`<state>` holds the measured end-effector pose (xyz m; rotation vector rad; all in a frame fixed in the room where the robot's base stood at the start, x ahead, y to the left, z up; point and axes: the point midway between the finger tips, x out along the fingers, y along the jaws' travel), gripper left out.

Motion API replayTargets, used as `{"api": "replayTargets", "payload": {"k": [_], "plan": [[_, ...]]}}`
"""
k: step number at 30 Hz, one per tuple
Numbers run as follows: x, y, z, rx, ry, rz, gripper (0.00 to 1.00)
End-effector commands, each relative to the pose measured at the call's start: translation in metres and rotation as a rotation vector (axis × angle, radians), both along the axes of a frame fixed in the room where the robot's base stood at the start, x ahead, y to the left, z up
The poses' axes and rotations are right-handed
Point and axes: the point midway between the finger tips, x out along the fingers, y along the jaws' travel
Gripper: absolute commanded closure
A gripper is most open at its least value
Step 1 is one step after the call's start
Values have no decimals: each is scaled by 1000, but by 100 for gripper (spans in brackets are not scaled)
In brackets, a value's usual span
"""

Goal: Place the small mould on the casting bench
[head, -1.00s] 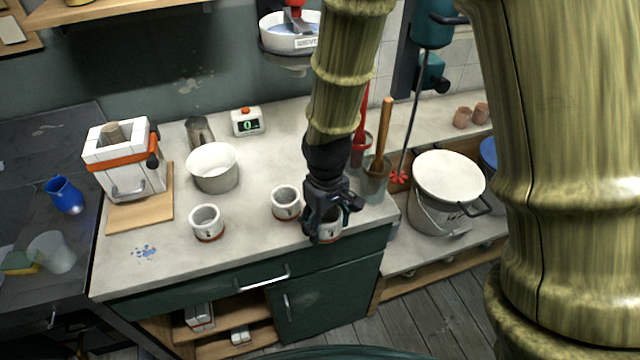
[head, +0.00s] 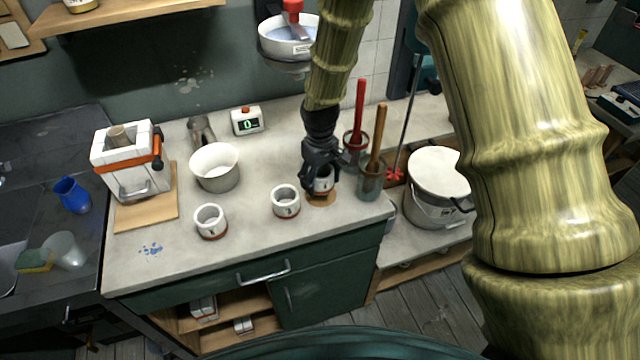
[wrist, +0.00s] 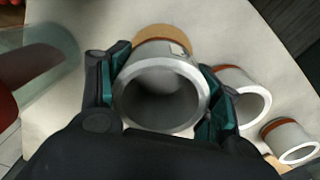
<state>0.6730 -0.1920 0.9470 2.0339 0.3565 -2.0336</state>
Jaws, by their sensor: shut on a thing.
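My gripper (head: 322,182) is shut on a white cup-shaped small mould (head: 325,186), which is partly hidden by the fingers in the head view. In the wrist view the mould (wrist: 160,96) has its open top facing the camera, with a finger on each side. It is over or on a round tan disc (head: 321,200) at the right of the casting bench (head: 250,225); I cannot tell whether they touch. The disc (wrist: 162,34) shows past the mould's upper edge in the wrist view.
Two similar white moulds with red-brown bases stand to the left, one near (head: 285,201) and one farther (head: 210,221). Containers with a red handle (head: 359,110) and a wooden handle (head: 378,135) stand close on the right. A white bowl (head: 214,167) and a timer-like box (head: 247,121) are behind.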

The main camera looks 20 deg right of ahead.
Motion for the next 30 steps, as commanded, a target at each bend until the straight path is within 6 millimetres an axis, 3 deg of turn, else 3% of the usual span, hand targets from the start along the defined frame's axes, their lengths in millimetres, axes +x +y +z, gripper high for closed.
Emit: {"api": "replayTargets", "payload": {"k": [12, 25, 26, 29, 30], "plan": [[0, 0, -30, -1, 1, 0, 67], [0, 0, -37, -1, -1, 0, 67], [0, 0, -36, -1, -1, 0, 32], [0, 0, -36, -1, -1, 0, 14], [0, 0, -36, -1, -1, 0, 14]]}}
